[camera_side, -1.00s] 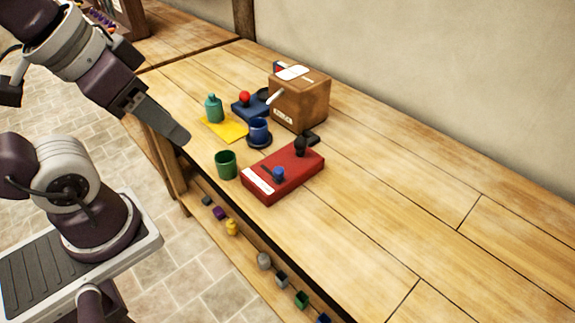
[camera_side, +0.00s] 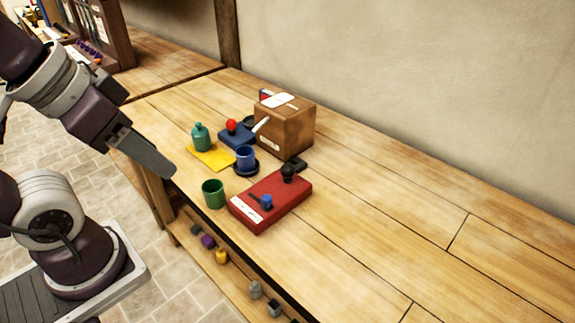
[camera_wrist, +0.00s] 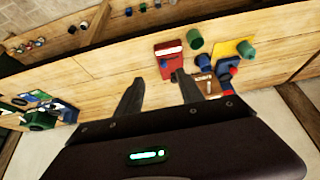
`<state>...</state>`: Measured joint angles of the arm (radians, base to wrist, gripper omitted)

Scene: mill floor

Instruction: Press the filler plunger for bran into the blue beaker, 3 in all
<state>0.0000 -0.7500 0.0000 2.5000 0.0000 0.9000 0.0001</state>
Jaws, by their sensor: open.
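The blue beaker (camera_side: 245,154) stands upright on a dark round base in the side view. Behind it is a brown wooden box (camera_side: 284,130) with a white lever-like piece at its front left and a label too small to read. A blue block with a red ball knob (camera_side: 232,126) stands left of the box. A red block (camera_side: 272,204) carries a black knob and a small blue knob. I cannot tell which part is the bran plunger. My gripper (camera_side: 168,170) is left of these, above the bench's front edge. In the wrist view my gripper (camera_wrist: 158,76) is open and empty.
A green cup (camera_side: 213,194) stands left of the red block. A teal bottle (camera_side: 200,138) stands at a yellow mat (camera_side: 213,157). Small objects sit on a ledge below the bench's front edge. The bench's right side is clear; a wall runs behind.

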